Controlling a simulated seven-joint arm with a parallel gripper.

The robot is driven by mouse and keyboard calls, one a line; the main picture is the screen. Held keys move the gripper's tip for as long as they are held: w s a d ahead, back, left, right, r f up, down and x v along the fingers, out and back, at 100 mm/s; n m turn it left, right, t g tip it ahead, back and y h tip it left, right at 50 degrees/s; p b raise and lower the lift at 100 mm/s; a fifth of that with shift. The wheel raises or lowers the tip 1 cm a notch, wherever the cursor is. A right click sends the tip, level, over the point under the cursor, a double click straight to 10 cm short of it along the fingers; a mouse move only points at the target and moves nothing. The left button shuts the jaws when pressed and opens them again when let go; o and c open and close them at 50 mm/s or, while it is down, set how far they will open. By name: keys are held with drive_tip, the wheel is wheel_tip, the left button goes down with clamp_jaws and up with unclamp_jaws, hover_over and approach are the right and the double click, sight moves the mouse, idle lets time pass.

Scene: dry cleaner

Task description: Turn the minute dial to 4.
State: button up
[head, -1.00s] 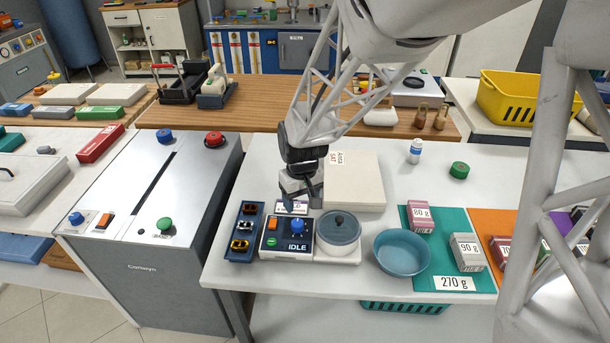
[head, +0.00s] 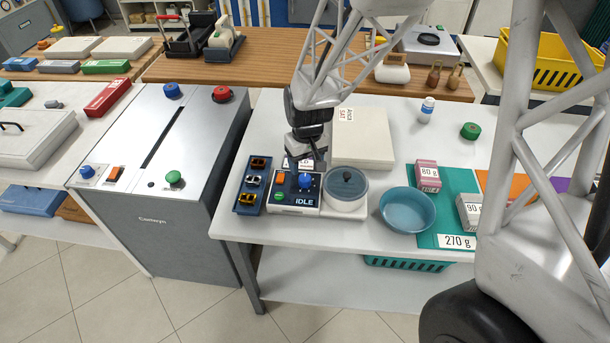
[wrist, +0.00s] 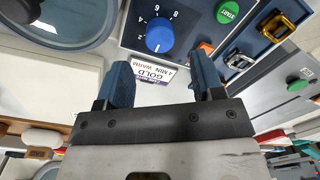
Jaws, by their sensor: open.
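The blue minute dial (head: 305,180) is on the dark control panel (head: 309,191) of a small white machine, whose display reads IDLE. In the wrist view the dial (wrist: 160,36) has the numbers 2, 4, 6 and 8 around it; its exact setting is hard to read. My gripper (head: 304,160) is just behind and above the panel, apart from the dial. In the wrist view the open gripper (wrist: 158,75) has nothing between its fingers, with the dial beyond the tips. A card (wrist: 155,74) reading GOLD, 4 MIN WARM lies behind the panel, partly hidden in the head view.
On the panel are an orange switch (head: 281,179) and a green START button (wrist: 229,11). A lidded grey-blue pot (head: 346,185) stands right beside it, and a blue tray of coloured clips (head: 250,185) left. A white box (head: 362,138) lies behind; a blue bowl (head: 407,210) stands right.

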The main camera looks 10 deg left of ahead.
sight(305, 177)
drive_tip(key=shift+f, duration=2.65)
drive_tip(key=shift+c, duration=0.2)
drive_tip(key=c, duration=0.9)
